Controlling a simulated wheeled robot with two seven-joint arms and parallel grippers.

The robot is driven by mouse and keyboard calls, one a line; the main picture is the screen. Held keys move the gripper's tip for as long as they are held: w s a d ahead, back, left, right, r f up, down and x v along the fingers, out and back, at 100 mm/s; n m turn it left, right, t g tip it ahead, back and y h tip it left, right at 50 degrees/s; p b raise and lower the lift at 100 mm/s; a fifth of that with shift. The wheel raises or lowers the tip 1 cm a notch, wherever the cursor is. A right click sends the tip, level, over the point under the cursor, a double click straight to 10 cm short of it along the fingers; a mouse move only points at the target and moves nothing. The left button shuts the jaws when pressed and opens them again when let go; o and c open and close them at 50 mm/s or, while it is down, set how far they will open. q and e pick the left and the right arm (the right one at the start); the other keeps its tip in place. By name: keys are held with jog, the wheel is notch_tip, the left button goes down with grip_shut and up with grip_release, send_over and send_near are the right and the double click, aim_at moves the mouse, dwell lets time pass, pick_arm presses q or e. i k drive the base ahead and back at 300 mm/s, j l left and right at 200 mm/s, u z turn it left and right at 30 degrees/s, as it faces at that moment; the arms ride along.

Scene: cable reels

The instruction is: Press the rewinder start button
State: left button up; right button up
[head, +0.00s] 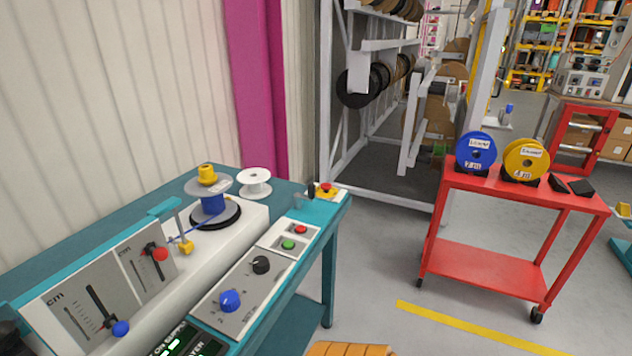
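The rewinder (150,240) stands on a teal bench at the left. A small white panel on its right side carries a green button (289,244), likely the start button, and a red button (300,229) just behind it. Neither button is covered. A blue spool (213,204) sits on the rewinder's dark turntable under a grey disc and a yellow cap. A blue cable runs from it toward the yellow guide.
A blue knob (230,300) and a black knob (261,265) lie nearer on the panel. A red cart (510,195) with blue and yellow reels stands right.

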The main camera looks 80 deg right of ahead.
aim_at(287, 244)
jog(key=z, duration=2.15)
